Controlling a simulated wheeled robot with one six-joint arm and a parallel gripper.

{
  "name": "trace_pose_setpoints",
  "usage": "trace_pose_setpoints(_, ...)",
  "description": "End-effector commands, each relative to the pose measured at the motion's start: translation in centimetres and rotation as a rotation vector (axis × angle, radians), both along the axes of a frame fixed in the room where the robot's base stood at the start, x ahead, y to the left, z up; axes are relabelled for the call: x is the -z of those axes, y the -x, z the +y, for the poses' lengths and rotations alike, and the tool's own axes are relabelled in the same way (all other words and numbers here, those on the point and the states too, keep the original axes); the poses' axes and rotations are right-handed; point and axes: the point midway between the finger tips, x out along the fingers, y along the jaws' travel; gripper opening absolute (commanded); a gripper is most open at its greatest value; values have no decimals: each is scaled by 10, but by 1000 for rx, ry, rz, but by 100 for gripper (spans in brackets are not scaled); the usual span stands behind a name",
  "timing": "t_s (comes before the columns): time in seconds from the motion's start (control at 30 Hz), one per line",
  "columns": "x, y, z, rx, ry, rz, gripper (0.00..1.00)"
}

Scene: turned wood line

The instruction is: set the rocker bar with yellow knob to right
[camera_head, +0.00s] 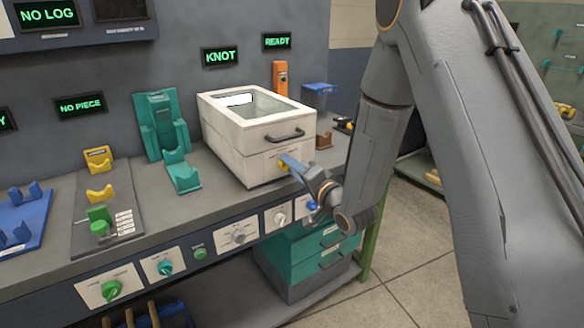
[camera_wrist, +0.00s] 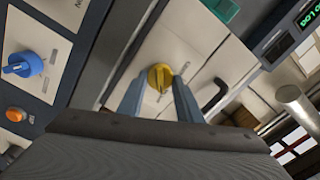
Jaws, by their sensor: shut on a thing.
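The yellow knob (camera_head: 284,166) shows at the front of the white box, low on its face below the black handle. It also shows in the wrist view (camera_wrist: 160,77) as a round yellow knob with a dark line on its face, against a pale panel. My gripper (camera_head: 291,163) reaches it from the right and is shut on it. In the wrist view my gripper's two blue-grey fingers (camera_wrist: 158,92) stand on either side of the knob. The rocker bar itself cannot be made out, and my fingers hide part of the knob in the head view.
The white box (camera_head: 225,140) stands on the grey bench, with its black handle (camera_head: 285,135) just above my gripper. Knobs line the bench front, including a green one (camera_head: 110,289) and a blue one (camera_wrist: 25,63). Teal drawers (camera_head: 325,248) stand below. Open floor lies right.

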Motion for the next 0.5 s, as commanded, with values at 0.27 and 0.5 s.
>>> trace_pose_setpoints(0.27, 1, 1, 0, -1, 2, 2, 50)
trace_pose_setpoints(0.5, 0, 0, 0, 0, 1, 1, 51)
